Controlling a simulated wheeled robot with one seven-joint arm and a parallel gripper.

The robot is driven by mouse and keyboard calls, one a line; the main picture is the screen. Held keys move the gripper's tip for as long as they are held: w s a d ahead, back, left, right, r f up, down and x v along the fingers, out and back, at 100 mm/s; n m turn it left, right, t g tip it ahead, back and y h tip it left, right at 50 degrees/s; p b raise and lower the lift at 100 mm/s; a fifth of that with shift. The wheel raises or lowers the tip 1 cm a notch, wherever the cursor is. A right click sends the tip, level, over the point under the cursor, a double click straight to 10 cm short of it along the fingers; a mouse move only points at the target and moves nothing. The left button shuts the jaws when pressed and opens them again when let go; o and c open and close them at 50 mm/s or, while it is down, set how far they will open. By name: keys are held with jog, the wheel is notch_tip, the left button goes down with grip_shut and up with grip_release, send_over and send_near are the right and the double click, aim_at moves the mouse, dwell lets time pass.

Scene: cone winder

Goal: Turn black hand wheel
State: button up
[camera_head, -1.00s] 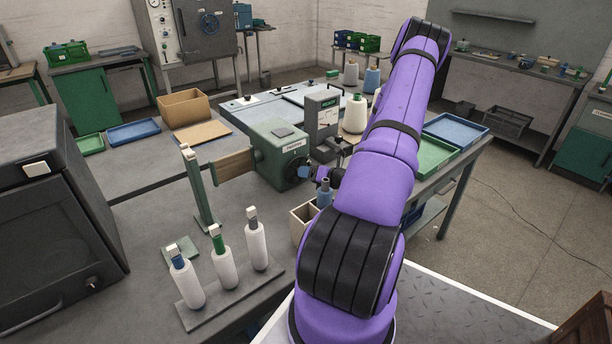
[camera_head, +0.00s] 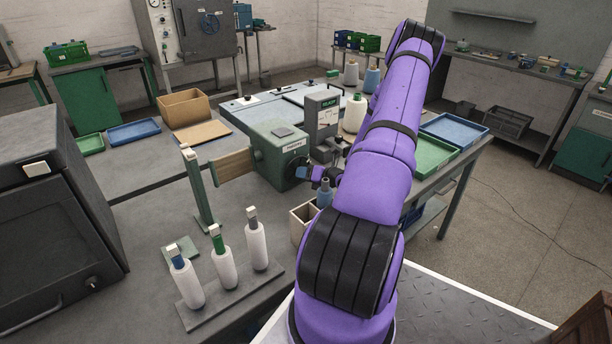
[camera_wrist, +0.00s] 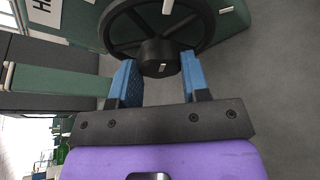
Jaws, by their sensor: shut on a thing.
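The black hand wheel (camera_wrist: 158,32) fills the top of the wrist view, with its round dark hub (camera_wrist: 158,58) facing me. In the head view the wheel (camera_head: 296,168) is a small dark disc on the end of the green machine housing (camera_head: 279,150). My gripper (camera_wrist: 157,66) has its two blue fingers on either side of the hub, shut on the wheel. The exact contact is hard to see, and small gaps seem to show beside the hub. In the head view my gripper (camera_head: 317,173) is partly hidden by my purple arm.
A cream bin (camera_head: 302,222) and a grey-blue bottle-like piece (camera_head: 325,192) stand just below my gripper. Several white spindles stand on a grey base (camera_head: 232,296) at the front. A green post (camera_head: 198,190) stands left of the housing. Trays (camera_head: 455,130) lie right of my arm.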

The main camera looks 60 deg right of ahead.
jog(key=shift+a+n+g+h, duration=0.1)
jog(key=shift+n+g+h, duration=0.4)
jog(key=shift+n, duration=0.6)
jog(key=shift+n+g+h, duration=0.3)
jog(key=shift+n+h, duration=0.8)
jog(key=shift+n, duration=0.3)
jog(key=o, duration=0.9)
